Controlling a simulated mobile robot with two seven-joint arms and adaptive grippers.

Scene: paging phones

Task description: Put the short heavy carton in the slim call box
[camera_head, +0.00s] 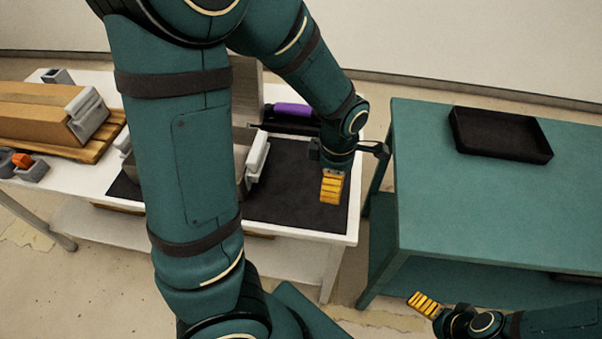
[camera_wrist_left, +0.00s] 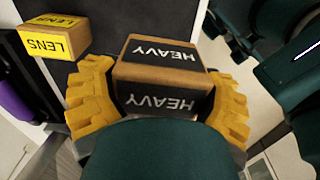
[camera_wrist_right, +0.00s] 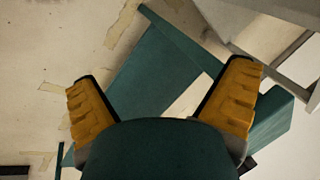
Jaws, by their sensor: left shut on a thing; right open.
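The heavy carton (camera_wrist_left: 165,75) is a small brown box with black HEAVY labels, seen in the left wrist view. My left gripper (camera_wrist_left: 160,108) is shut on it, one yellow finger on each side. In the head view my left gripper (camera_head: 332,188) is over the right end of the black mat, and the carton is hidden there. I cannot tell whether it touches the mat. My right gripper (camera_head: 425,303) is open and empty beside the teal table's front; its spread fingers show in the right wrist view (camera_wrist_right: 162,105). I cannot make out which thing is the slim call box.
A carton labelled LENS (camera_wrist_left: 52,40) lies near the held carton. A purple roll (camera_head: 295,110) lies behind the black mat (camera_head: 290,205) on the white table (camera_head: 335,225). A black tray (camera_head: 500,150) sits on the teal table (camera_head: 450,210), otherwise clear. My arm blocks the white table's middle.

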